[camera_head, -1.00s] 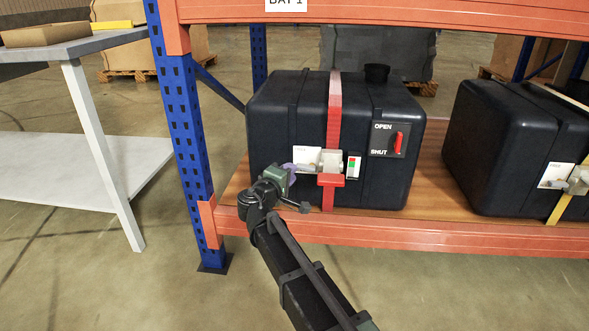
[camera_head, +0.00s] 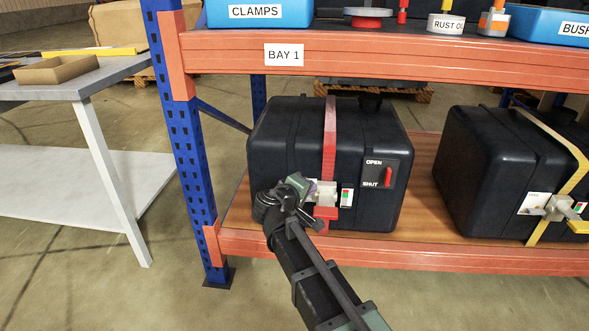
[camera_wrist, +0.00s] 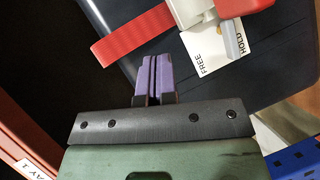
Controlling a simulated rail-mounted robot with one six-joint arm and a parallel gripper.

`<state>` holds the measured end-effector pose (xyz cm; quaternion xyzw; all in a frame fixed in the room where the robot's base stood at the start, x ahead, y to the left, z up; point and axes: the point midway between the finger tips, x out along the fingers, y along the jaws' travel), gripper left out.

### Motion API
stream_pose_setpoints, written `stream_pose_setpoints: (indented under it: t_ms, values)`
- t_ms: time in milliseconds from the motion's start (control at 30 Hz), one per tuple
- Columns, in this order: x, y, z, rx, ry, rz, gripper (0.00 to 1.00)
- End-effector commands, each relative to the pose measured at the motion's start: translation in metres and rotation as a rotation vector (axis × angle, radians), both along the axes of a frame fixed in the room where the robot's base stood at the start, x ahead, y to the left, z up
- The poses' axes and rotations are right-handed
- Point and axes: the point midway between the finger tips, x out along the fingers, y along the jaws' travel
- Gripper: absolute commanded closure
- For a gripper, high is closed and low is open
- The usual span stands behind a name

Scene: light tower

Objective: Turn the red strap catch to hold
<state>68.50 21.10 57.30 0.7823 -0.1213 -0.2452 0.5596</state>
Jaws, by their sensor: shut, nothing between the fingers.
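The red strap (camera_head: 330,140) runs over the front of the dark left case (camera_head: 285,150). Its pale catch body (camera_head: 328,191) with a red tab (camera_head: 326,212) sits low on the strap. In the wrist view the catch (camera_wrist: 192,12) is at the top, beside a white FREE/HOLD plate (camera_wrist: 207,48). A grey pointer (camera_wrist: 232,40) lies across the plate, close to the word HOLD. My gripper (camera_wrist: 157,62) has its purple fingers together and empty, below the strap and left of the plate in that view, apart from the pointer. In the head view my gripper (camera_head: 310,188) partly hides the plate.
A red OPEN/SHUT handle (camera_head: 389,177) and a small red-green indicator (camera_head: 346,197) are right of the catch. The blue post (camera_head: 185,150) stands left and the BAY 1 beam (camera_head: 400,55) crosses above. A second case with a yellow strap (camera_head: 560,185) is at right.

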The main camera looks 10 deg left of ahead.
Motion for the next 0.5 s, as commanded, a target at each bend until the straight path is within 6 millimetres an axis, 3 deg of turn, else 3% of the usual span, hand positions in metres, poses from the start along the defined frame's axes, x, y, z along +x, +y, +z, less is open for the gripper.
stream_pose_setpoints:
  t_ms: [33,133,200,300,400,500]
  values:
    - [0.002,-0.018,0.053,0.131,0.036,-0.025,1.00]
    - [0.002,-0.033,0.071,0.527,0.105,-0.083,1.00]
    - [-0.002,-0.026,0.067,0.832,0.138,-0.129,1.00]
    - [-0.009,0.000,0.042,1.144,0.169,-0.174,1.00]
    - [-0.011,0.015,0.039,1.307,0.172,-0.211,1.00]
    - [-0.010,0.015,0.039,1.325,0.163,-0.221,1.00]
